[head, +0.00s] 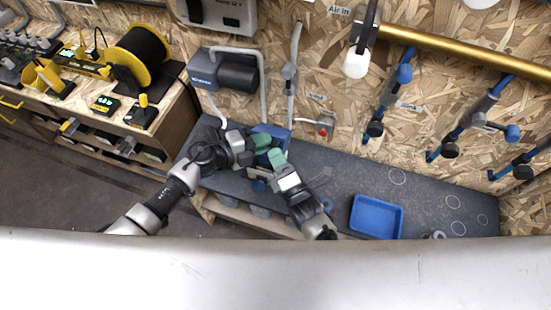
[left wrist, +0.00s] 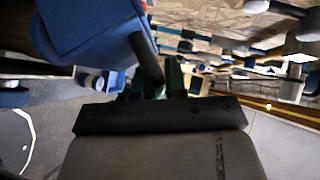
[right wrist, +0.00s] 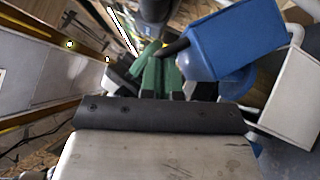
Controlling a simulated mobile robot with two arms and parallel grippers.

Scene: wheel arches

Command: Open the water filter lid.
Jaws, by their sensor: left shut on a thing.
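The blue boxy thing, which I take for the water filter (head: 272,134), stands on the dark worktop at the wall. It fills the upper left of the left wrist view (left wrist: 85,32) and the upper right of the right wrist view (right wrist: 238,45). A dark bar-like handle (right wrist: 180,48) sticks out of it; it also shows in the left wrist view (left wrist: 145,58). My left gripper (head: 262,140) is shut on this handle. My right gripper (head: 277,158) has its green fingers close together beside the handle; whether they grip it is unclear. The lid edge is not clear.
A blue tray (head: 376,217) lies on the dark worktop (head: 335,190) to the right. A gold pipe (head: 440,45) and several blue-handled fittings hang on the wall. A yellow-sided black spool (head: 138,55) stands on the left bench. A pale curved body panel (head: 275,270) crosses the front.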

